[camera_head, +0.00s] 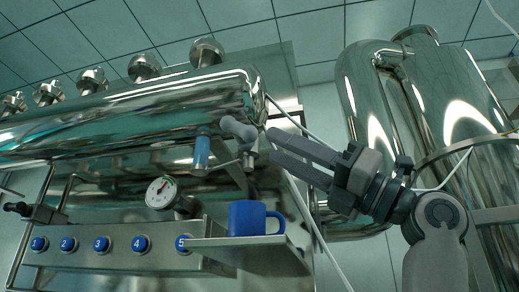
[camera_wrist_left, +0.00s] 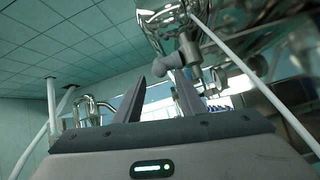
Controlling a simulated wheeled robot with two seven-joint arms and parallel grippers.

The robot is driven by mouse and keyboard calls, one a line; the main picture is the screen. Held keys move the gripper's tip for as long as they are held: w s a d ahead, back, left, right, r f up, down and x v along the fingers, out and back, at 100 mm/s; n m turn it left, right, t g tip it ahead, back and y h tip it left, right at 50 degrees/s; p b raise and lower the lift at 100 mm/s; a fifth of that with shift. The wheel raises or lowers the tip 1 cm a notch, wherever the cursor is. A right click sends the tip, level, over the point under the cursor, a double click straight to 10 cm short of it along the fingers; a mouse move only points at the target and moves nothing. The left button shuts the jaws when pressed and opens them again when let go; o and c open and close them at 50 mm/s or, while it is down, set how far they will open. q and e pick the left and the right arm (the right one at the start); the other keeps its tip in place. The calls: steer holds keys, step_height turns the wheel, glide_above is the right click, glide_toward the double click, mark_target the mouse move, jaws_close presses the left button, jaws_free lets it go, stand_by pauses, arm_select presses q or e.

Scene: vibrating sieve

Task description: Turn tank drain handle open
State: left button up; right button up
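The grey drain handle (camera_head: 238,128) with a rounded end sits at the right end of the large shiny horizontal tank (camera_head: 130,110). My left gripper (camera_head: 270,145) is just right of the handle, its two fingers apart and pointing toward it. In the left wrist view the handle (camera_wrist_left: 176,57) shows ahead, around the line between the open finger tips (camera_wrist_left: 168,80). Nothing is held between the fingers. I cannot tell whether a finger touches the handle. My right gripper is not in view.
Below the tank are a blue-bodied fitting (camera_head: 201,152), a dial gauge (camera_head: 162,192) and a panel with numbered blue buttons (camera_head: 101,244). A blue mug (camera_head: 248,217) stands on a metal shelf (camera_head: 262,252) below my gripper. Tall shiny vessels (camera_head: 450,90) stand at right, behind the arm.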

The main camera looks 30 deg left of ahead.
arm_select(q)
steer(key=shift+b+v, duration=0.35)
steer(key=shift+v, duration=1.45)
steer(key=shift+c, duration=0.5)
